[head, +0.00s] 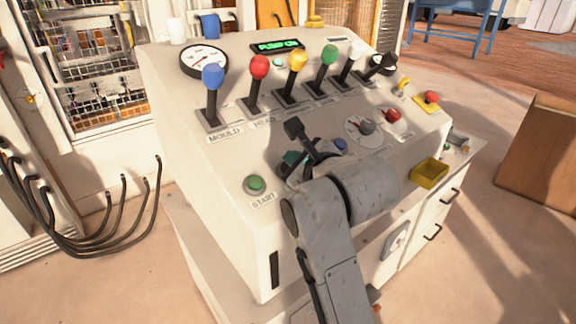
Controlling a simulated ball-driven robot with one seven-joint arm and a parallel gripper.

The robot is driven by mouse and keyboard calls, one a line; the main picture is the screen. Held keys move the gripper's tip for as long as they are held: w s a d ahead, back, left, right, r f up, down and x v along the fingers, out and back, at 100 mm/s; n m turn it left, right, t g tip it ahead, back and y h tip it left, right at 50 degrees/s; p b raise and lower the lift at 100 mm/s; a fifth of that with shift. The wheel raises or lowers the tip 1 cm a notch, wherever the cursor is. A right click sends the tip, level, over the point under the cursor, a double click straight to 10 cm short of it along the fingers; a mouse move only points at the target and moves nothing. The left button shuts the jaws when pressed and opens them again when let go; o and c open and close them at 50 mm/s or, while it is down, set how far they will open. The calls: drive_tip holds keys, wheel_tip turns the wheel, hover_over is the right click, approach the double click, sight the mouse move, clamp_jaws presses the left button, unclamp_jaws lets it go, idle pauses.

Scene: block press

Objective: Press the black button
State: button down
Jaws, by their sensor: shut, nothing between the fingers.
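No black button shows plainly in the head view. My wrist and gripper cover the part of the panel between the green START button (255,184) and the blue button (340,146). My gripper (295,129) is dark and shut, with nothing held. It is over the middle of the sloping panel (226,160), below the row of levers. I cannot tell whether it touches the panel. A red button (392,115) is farther right in line with the blue one.
Several levers with coloured knobs, such as the blue one (212,77), stand behind my gripper. A dial knob (366,126) is to its right.

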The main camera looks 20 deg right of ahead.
drive_tip(key=shift+w+f, duration=0.15)
drive_tip(key=shift+f, duration=0.2)
idle(0.4)
drive_tip(key=shift+r, duration=0.1)
drive_tip(key=shift+s+r+p, duration=0.35)
drive_tip(key=shift+r+p, duration=0.4)
drive_tip(key=shift+p, duration=0.1)
drive_tip(key=shift+r, duration=0.1)
drive_tip(key=shift+s+d+r+p, duration=0.1)
drive_tip(key=shift+s+r+p, duration=0.1)
drive_tip(key=shift+r+p, duration=0.35)
drive_tip(key=shift+s+d+r+p, duration=0.1)
drive_tip(key=shift+s+r+p, duration=0.1)
drive_tip(key=shift+r+p, duration=0.3)
drive_tip(key=r+p, duration=0.1)
drive_tip(key=s+r+p, duration=0.1)
drive_tip(key=r+p, duration=0.1)
drive_tip(key=shift+s+d+r, duration=0.1)
drive_tip(key=shift+s+d, duration=0.15)
drive_tip(key=shift+s, duration=0.05)
